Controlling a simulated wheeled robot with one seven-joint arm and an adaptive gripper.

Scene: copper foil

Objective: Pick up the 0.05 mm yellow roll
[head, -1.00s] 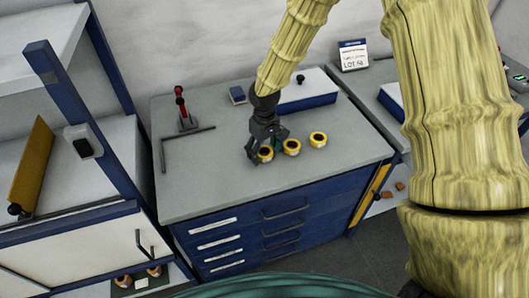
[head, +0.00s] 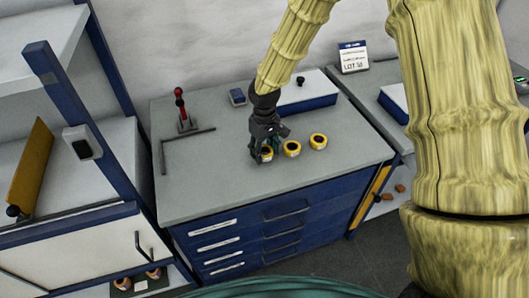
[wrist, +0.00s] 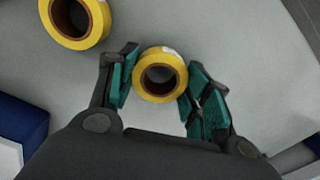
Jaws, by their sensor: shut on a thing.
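Three yellow rolls with dark cores stand in a row on the grey worktop. My gripper (head: 263,156) is at the leftmost yellow roll (head: 267,154) in the head view. In the wrist view this yellow roll (wrist: 160,75) sits between the teal finger pads of my gripper (wrist: 158,88), which are shut on it from both sides. The middle roll (head: 292,149) and the right roll (head: 318,141) stand apart from the gripper. Another yellow roll (wrist: 74,20) shows at the top left of the wrist view. Thickness markings are too small to read.
The worktop (head: 220,185) is clear in front and to the left. A red-handled tool (head: 183,112) and an angled dark bar (head: 164,152) are at the left. A blue-and-white box (head: 307,92) is behind. A shelf unit with a blue post (head: 85,120) stands left.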

